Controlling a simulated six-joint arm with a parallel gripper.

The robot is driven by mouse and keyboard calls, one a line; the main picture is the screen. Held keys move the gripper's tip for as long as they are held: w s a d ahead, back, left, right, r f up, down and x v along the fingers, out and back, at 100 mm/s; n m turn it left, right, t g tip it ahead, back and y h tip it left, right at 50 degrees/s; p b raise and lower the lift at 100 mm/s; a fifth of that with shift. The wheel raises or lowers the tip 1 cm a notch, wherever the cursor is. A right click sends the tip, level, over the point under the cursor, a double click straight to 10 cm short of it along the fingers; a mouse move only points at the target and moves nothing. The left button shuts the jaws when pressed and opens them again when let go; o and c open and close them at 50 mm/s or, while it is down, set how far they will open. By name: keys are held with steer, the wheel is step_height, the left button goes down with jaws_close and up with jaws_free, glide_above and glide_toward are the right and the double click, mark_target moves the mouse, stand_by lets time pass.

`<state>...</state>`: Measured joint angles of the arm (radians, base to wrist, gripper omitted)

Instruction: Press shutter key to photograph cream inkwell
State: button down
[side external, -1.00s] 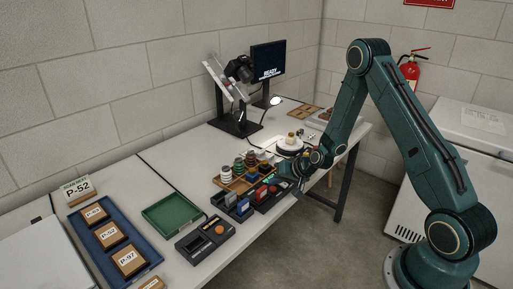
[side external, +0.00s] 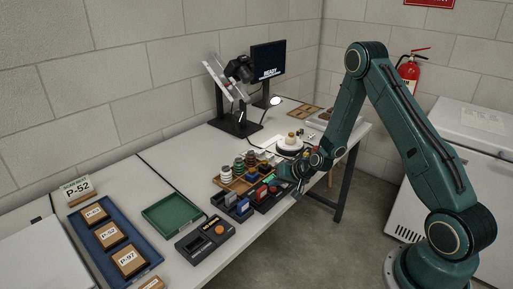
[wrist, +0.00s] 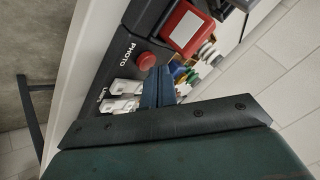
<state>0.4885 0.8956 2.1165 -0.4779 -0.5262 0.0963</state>
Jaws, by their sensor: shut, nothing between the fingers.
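In the wrist view, a round red button (wrist: 147,61) sits on a dark panel beside the printed word PHOTO. My gripper (wrist: 158,72) is shut and empty, with its fingertips close beside this button; I cannot tell whether they touch it. In the side view, my gripper (side external: 299,189) is low at the front edge of the table, over the right end of the dark control boxes. A small cream object (side external: 291,136), seemingly the inkwell, stands on a round white stand (side external: 290,147). A camera (side external: 240,70) is mounted above the table.
White light switches (wrist: 121,96) and a red square (wrist: 184,27) flank the red button. A wooden tray (side external: 232,184) of small inkwells stands behind the control boxes. A screen (side external: 268,60) reads READY. A green tray (side external: 171,214) is empty.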

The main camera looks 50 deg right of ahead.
mark_target(276, 189)
steer(key=shift+f, duration=0.45)
stand_by(1.0)
steer(key=shift+r, duration=0.85)
steer(key=shift+r, duration=0.1)
steer(key=shift+r, duration=2.45)
